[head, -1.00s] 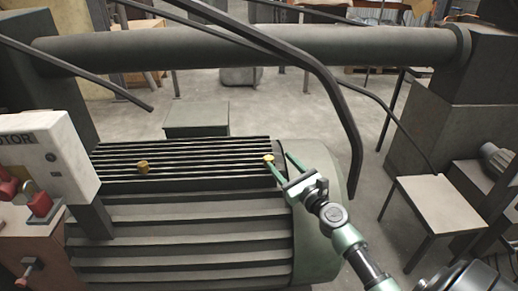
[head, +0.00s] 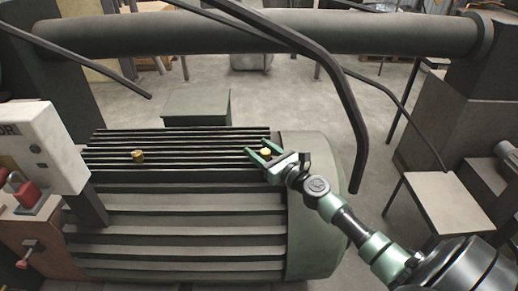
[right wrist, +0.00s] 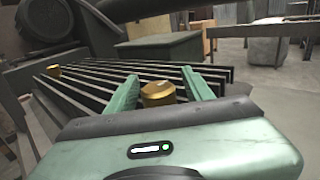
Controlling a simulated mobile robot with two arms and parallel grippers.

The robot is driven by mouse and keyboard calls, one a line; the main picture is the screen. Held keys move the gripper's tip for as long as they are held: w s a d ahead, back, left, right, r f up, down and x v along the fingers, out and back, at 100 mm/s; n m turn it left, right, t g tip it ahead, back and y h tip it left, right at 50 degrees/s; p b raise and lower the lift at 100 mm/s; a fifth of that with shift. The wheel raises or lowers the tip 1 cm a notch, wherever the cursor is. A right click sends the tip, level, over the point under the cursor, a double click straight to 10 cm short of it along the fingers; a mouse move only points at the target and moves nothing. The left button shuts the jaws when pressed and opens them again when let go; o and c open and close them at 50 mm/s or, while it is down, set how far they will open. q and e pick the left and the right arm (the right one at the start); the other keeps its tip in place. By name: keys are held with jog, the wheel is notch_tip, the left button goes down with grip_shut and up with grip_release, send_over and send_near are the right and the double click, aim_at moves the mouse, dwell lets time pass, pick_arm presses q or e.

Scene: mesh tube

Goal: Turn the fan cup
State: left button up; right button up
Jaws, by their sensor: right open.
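Two small brass cups sit on top of the large grey-green finned motor (head: 180,225). The right-hand brass cup (head: 265,153) is near the rounded end cover of the motor, and the left-hand brass cup (head: 138,155) is further along the fins. My right gripper (head: 257,148) is open, with its green fingers on either side of the right-hand cup. In the right wrist view this cup (right wrist: 158,93) stands between the spread fingers, with gaps visible on both sides. The left-hand cup (right wrist: 54,71) shows at the far left there. My left gripper is not in view.
A small table (head: 440,200) is at the right.

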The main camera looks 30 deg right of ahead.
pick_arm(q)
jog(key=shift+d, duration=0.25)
